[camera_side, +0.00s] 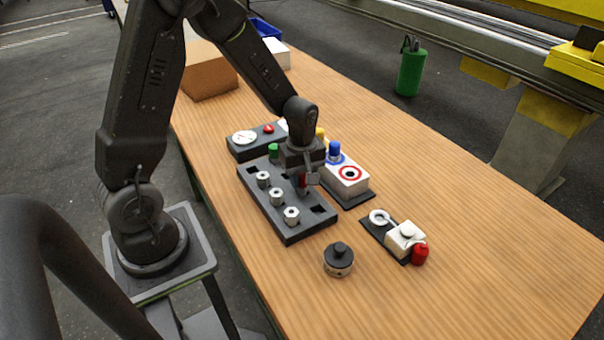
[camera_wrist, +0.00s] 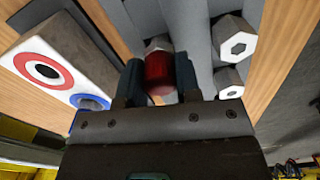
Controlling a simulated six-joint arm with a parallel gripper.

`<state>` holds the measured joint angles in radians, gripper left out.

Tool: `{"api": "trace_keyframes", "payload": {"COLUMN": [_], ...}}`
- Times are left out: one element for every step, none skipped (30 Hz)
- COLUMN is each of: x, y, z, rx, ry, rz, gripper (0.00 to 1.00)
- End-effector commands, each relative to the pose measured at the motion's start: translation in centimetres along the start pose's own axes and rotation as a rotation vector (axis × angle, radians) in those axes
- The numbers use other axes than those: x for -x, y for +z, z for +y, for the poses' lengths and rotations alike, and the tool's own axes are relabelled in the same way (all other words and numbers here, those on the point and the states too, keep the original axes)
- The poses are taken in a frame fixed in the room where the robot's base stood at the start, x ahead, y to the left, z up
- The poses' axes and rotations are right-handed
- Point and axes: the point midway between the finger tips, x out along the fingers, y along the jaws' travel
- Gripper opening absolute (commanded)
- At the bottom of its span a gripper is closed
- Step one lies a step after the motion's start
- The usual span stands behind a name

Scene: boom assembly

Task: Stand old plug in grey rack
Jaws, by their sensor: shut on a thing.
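My gripper (camera_side: 307,181) is over the grey rack (camera_side: 307,226), pointing down. It is shut on a red plug (camera_side: 301,181), which shows between the two fingers in the wrist view (camera_wrist: 158,73). A pale hexagonal end shows just beyond the red part. The plug's lower end is hidden, and I cannot tell whether it is in a rack hole or just above it. Three pale hex-headed pieces (camera_side: 276,195) stand in a row along the rack's left side; two show in the wrist view (camera_wrist: 237,46). Dark square holes are open at the rack's near right end.
Close behind the rack are a gauge box (camera_side: 244,138) and a white block with a red ring (camera_side: 349,177) and blue button (camera_side: 334,149). A dark round knob (camera_side: 338,260) and a small red-capped fixture (camera_side: 406,237) stand nearer. The table's right side is clear.

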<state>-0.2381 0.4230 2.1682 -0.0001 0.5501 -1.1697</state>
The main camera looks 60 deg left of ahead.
Motion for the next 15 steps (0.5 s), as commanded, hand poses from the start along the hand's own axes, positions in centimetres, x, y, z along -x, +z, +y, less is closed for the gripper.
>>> {"api": "trace_keyframes", "payload": {"x": [-0.16, -0.25, -0.37, -0.46, -0.54, -0.55, -0.53, -0.53, -0.53, -0.52, -0.52, -0.52, -0.52, -0.52, -0.51], "y": [0.01, 0.01, 0.01, 0.01, 0.01, 0.01, 0.0, 0.0, 0.0, 0.0, 0.01, 0.01, 0.01, 0.01, 0.01], "z": [-0.02, -0.02, -0.02, -0.03, -0.02, -0.01, -0.01, -0.01, -0.01, -0.01, -0.01, -0.01, -0.01, -0.01, -0.02], "rx": [0.0, 0.0, 0.0, 0.0, 0.0, 0.0, 0.0, 0.0, 0.0, 0.0, 0.0, 0.0, 0.0, 0.0, 0.0], "ry": [-0.001, -0.001, -0.001, -0.001, -0.001, 0.0, 0.0, 0.0, 0.0, 0.0, 0.0, 0.0, 0.0, 0.0, 0.0], "rz": [0.0, 0.0, -0.001, 0.0, 0.0, 0.0, 0.0, 0.0, 0.0, 0.0, 0.0, 0.0, 0.0, 0.0, 0.0], "gripper": [0.03, 0.03, 0.03, 0.03, 0.03, 0.03, 0.03, 0.03, 0.33, 0.36, 0.39, 0.43, 0.45, 0.48, 0.52]}}
